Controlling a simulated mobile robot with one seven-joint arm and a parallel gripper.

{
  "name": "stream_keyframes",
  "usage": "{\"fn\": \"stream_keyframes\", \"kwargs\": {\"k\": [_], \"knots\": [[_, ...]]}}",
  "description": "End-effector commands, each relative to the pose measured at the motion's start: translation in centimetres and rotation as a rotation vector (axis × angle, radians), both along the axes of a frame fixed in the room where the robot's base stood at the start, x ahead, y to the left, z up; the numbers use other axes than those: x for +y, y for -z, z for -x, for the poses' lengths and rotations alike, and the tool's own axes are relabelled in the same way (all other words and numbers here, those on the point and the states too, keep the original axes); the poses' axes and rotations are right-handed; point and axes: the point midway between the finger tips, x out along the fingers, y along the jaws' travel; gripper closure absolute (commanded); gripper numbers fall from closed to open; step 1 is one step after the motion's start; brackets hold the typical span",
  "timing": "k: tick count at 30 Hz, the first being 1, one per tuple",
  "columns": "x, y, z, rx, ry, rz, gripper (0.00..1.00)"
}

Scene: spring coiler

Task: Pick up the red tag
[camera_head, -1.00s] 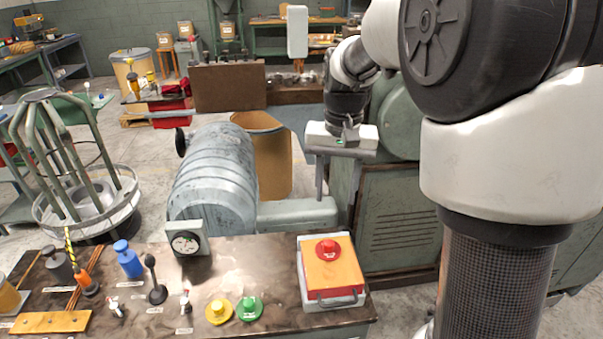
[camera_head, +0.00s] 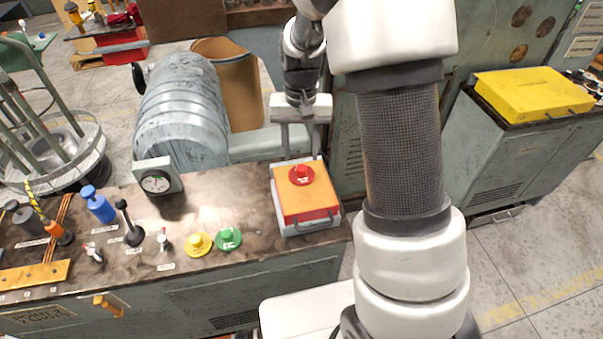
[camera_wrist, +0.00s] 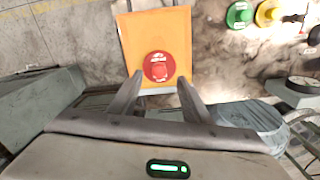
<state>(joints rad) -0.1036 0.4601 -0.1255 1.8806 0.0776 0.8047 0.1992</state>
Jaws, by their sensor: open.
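The red tag (camera_head: 301,174) is a round red disc with a raised red grip and pale lettering. It lies on an orange panel (camera_head: 310,203) on top of a light grey box near the right end of the bench. In the wrist view the red tag (camera_wrist: 159,67) shows just ahead of the fingertips, in line with the gap between them. My gripper (camera_head: 301,155) is open and empty, its fingers pointing down just behind the tag. In the wrist view the gripper (camera_wrist: 159,80) has its two fingers apart. I see no contact with the tag.
Yellow (camera_head: 199,243) and green (camera_head: 228,238) discs lie left of the box. A dial gauge (camera_head: 156,182), a black lever (camera_head: 130,222) and a blue weight (camera_head: 98,204) stand further left. A large grey drum (camera_head: 182,112) is behind the bench. A yellow case (camera_head: 535,92) sits on the right cabinet.

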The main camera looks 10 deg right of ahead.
Motion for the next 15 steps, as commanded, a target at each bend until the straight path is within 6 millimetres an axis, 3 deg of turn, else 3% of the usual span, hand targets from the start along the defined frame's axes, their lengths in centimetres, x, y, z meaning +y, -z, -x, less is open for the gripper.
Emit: {"fn": "stream_keyframes", "kwargs": {"k": [9,15], "knots": [[-0.1,4.3,0.2,0.004,-0.001,0.001,0.56],[-0.1,5.2,0.1,0.001,0.0,0.0,0.56]]}}
